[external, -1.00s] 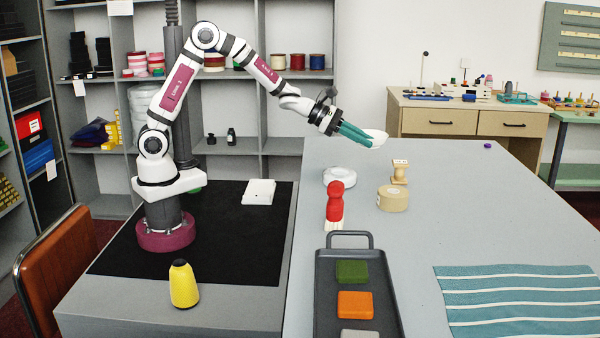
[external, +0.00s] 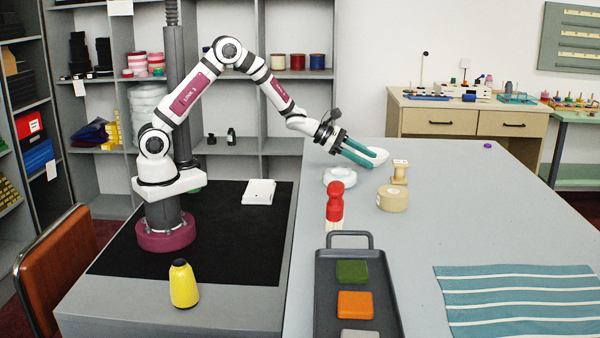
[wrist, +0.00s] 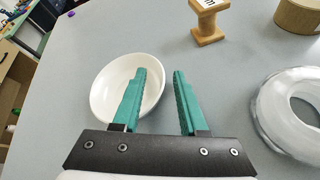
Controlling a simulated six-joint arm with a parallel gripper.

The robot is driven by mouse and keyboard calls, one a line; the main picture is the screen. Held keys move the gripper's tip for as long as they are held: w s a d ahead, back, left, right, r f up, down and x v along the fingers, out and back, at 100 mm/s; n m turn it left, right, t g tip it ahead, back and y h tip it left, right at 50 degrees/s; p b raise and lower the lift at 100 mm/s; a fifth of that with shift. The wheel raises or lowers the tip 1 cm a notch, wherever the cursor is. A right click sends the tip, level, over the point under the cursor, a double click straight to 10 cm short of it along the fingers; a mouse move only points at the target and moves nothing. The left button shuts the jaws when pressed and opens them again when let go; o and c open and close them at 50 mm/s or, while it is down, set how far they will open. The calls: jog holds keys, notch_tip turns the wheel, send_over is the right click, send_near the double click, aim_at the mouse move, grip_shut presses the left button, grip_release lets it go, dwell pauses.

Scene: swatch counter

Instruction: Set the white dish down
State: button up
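The white dish (external: 379,156) is a shallow round bowl at the far part of the grey counter, behind the clear tape roll. It looks upright and resting on the counter. In the wrist view the dish (wrist: 108,90) lies at the left. My gripper (external: 374,158) points down at the dish. In the wrist view my gripper (wrist: 161,72) is open, with a clear gap between its teal fingers. The left finger reaches over the inside of the dish and the right finger is outside its right rim. The fingers hide part of the rim.
The clear tape roll (external: 338,177), a wooden stamp (external: 399,171) and a tan tape roll (external: 392,198) stand close by. A red-handled brush (external: 335,205) and a dark tray (external: 325,290) are nearer. A striped teal cloth (external: 515,300) lies front right. The counter's right side is mostly clear.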

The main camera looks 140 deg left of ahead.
jog(key=v, duration=0.7)
jog(key=shift+s+d+r, duration=0.15)
jog(key=shift+d+r, duration=0.05)
jog(key=shift+r, duration=0.1)
jog(key=w+d+m+h, duration=0.1)
jog(key=w+d, duration=0.1)
jog(key=w+d+r+m+t+h, duration=0.1)
jog(key=w+d+m, duration=0.1)
jog(key=w+d+r+m+h, duration=0.1)
jog(key=w+d+m, duration=0.1)
jog(key=d, duration=0.1)
jog(key=shift+d, duration=0.1)
jog(key=w+d+r+m+g+h, duration=0.15)
jog(key=d+m+h, duration=0.25)
jog(key=d+m, duration=0.5)
jog(key=w+d+r+m+h, duration=0.1)
jog(key=w+d+m+h, duration=0.25)
jog(key=d, duration=1.05)
jog(key=s+d+f+m+g+h, duration=0.1)
jog(key=s+d+m+g+h, duration=0.25)
jog(key=d+m, duration=0.55)
jog(key=s+d+f+m+g+y, duration=0.2)
jog(key=s+d+m+g, duration=0.2)
jog(key=s+d+m, duration=0.45)
jog(key=s+a+m+g+y, duration=0.2)
jog(key=s+a+m+y, duration=0.4)
jog(key=s+m, duration=0.3)
jog(key=shift+s+f+m+g, duration=0.3)
jog(key=shift+s, duration=0.75)
